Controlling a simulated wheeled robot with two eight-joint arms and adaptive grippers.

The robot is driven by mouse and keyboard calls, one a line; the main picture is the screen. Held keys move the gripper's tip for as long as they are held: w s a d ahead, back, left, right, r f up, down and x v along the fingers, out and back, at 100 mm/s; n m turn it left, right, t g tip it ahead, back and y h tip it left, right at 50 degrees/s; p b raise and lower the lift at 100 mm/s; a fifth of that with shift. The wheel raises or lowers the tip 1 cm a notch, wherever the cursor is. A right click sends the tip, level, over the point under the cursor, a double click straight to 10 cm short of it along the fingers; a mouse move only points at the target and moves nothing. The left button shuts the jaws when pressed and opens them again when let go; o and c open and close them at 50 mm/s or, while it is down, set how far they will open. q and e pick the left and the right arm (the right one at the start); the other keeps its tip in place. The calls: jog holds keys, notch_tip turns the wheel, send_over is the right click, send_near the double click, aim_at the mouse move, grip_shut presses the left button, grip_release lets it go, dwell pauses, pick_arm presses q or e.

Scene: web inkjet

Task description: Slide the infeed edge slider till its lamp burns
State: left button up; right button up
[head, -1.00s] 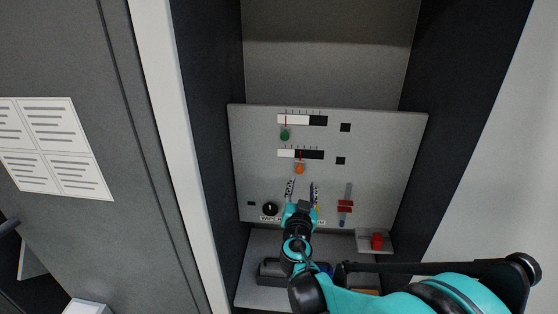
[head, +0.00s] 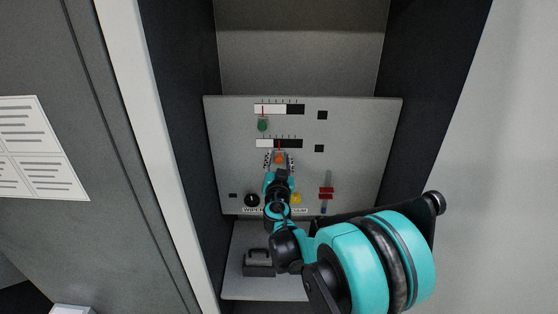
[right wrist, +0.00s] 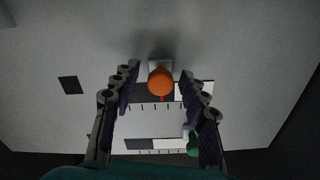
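A grey panel (head: 365,120) carries two scales. Below the upper scale (head: 279,109) is a green knob (head: 262,125); below the lower scale (head: 290,144) is an orange knob (head: 279,158). No label tells me which is the infeed edge slider. A dark square sits right of each scale, upper (head: 322,115) and lower (head: 319,148); neither glows. My right gripper (head: 280,161) is at the orange knob. In the right wrist view its fingers (right wrist: 161,98) are spread, with the orange knob (right wrist: 160,82) between them and gaps on both sides. My left gripper is not in view.
Lower on the panel are a black knob (head: 251,200), a yellow part (head: 296,198) and a red slider piece (head: 326,192). A dark box (head: 258,264) stands on the shelf (head: 240,288) below. Dark cabinet walls flank the panel. The space right of the lower square is clear.

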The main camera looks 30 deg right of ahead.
grip_shut()
jog(key=shift+w+a, duration=0.4)
jog(key=shift+a, duration=0.3)
jog(key=shift+w+a, duration=0.1)
jog(key=shift+a, duration=0.05)
jog(key=shift+o, duration=0.2)
grip_release()
jog(key=v, duration=1.2)
